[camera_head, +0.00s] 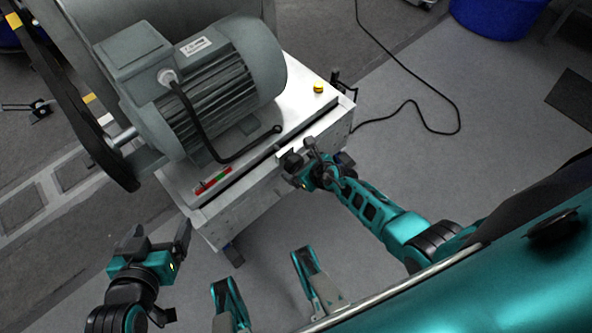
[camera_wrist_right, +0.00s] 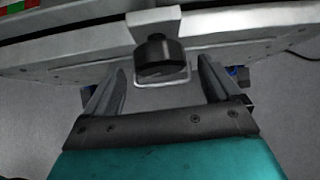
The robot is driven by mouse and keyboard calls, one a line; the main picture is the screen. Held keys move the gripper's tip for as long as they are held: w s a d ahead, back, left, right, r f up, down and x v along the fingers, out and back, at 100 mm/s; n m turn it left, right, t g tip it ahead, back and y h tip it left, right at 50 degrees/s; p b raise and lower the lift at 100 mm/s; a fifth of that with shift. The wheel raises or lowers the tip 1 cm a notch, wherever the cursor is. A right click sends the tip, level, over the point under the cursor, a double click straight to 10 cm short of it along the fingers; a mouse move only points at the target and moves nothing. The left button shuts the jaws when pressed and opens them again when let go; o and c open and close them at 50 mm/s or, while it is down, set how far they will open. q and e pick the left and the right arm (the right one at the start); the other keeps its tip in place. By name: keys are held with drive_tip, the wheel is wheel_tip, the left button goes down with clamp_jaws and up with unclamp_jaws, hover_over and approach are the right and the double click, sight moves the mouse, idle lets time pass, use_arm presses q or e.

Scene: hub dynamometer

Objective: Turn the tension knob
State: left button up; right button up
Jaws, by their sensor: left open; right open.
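The tension knob is a short black cylinder (camera_wrist_right: 158,57) under a light metal bracket on the bench's front edge, in the right wrist view. In the head view, a dark round shape (camera_head: 291,162) at that edge appears to be the knob, partly crowded by my gripper. My right gripper (camera_head: 308,166) is open at the bench edge. Its fingers (camera_wrist_right: 162,75) stand left and right of the knob with gaps on both sides. I cannot tell how deep the knob lies between them. My left gripper (camera_head: 161,240) is open and empty, left of the bench's front corner.
A grey-green motor (camera_head: 215,88) with a black cable stands on the metal bench (camera_head: 305,100). A yellow button (camera_head: 318,87) and a red-green strip (camera_head: 213,181) are on its top. A black cable (camera_head: 440,131) lies on the floor. A blue tub (camera_head: 497,15) stands at the back right.

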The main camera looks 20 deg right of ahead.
sight(298, 166)
drive_tip(key=shift+b+x, duration=0.6)
drive_tip(key=shift+x, duration=0.6)
drive_tip(key=shift+w+f, duration=0.2)
drive_tip(key=shift+w+f+b, duration=0.1)
drive_tip(key=shift+w+b, duration=0.05)
drive_tip(key=shift+b, duration=0.15)
use_arm(q)
drive_tip(key=shift+w+d+f, duration=0.2)
drive_tip(key=shift+d+f, duration=0.05)
drive_tip(key=shift+f, duration=0.4)
use_arm(e)
drive_tip(key=c, duration=1)
use_arm(q)
drive_tip(key=shift+f, duration=0.15)
use_arm(e)
drive_tip(key=shift+o, duration=0.2)
use_arm(q)
drive_tip(key=shift+f, duration=0.1)
